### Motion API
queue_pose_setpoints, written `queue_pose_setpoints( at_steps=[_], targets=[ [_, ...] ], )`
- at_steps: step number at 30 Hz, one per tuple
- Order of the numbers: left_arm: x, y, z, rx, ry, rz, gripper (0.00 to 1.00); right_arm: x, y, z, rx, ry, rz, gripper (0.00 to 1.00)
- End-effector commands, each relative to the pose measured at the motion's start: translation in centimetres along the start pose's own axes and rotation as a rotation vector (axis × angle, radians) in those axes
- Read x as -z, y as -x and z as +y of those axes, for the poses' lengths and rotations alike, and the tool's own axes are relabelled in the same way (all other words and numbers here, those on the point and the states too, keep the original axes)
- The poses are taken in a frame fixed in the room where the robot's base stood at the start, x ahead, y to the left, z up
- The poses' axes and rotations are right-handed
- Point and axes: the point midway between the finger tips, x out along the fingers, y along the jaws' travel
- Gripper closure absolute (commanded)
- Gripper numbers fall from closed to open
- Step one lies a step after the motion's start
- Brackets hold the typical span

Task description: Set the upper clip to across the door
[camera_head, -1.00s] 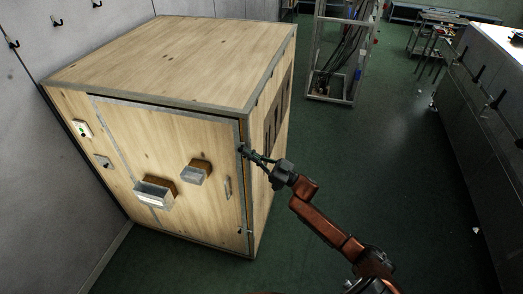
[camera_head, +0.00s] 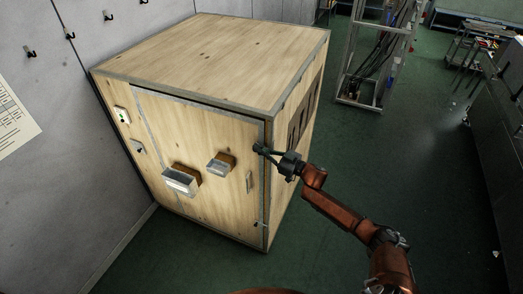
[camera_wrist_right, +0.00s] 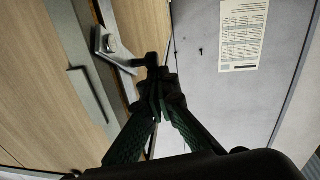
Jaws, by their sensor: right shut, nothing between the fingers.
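The wooden dryer cabinet (camera_head: 216,62) has a front door (camera_head: 205,140) that appears shut. My right gripper (camera_head: 259,149) is shut and empty at the upper right edge of the door. It covers the upper clip's place in the head view. In the right wrist view, a bent metal clip with a round pivot (camera_wrist_right: 111,44) sits just left of the closed fingertips (camera_wrist_right: 155,76). I cannot tell whether they touch or how the clip lies relative to the door edge. A lower clip (camera_head: 258,224) shows small near the door's bottom right. My left gripper is not in view.
A door handle (camera_head: 249,181) and two boxy fittings, one silver (camera_head: 181,180) and one smaller (camera_head: 220,164), stick out from the door. A metal rack (camera_head: 365,60) stands behind at right. Green floor (camera_head: 400,165) is open right of the cabinet.

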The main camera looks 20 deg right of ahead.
Motion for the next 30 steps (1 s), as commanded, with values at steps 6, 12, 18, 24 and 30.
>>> queue_pose_setpoints(
  at_steps=[6, 12, 18, 24, 30],
  targets=[
    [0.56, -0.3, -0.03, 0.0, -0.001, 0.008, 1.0, -0.5, -0.75, -0.17, 0.0, -0.001, 0.0, 1.0],
    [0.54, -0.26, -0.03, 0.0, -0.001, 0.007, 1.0, -0.45, -0.89, -0.24, 0.002, -0.001, 0.0, 1.0],
    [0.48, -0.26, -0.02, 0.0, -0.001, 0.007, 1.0, -0.43, -0.98, -0.28, 0.003, -0.001, 0.001, 1.0],
    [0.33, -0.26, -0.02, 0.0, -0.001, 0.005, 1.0, -0.42, -0.96, -0.27, 0.003, -0.001, 0.001, 1.0],
    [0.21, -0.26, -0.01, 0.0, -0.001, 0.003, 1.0, -0.42, -0.95, -0.26, 0.003, -0.001, 0.001, 1.0]
  ],
)
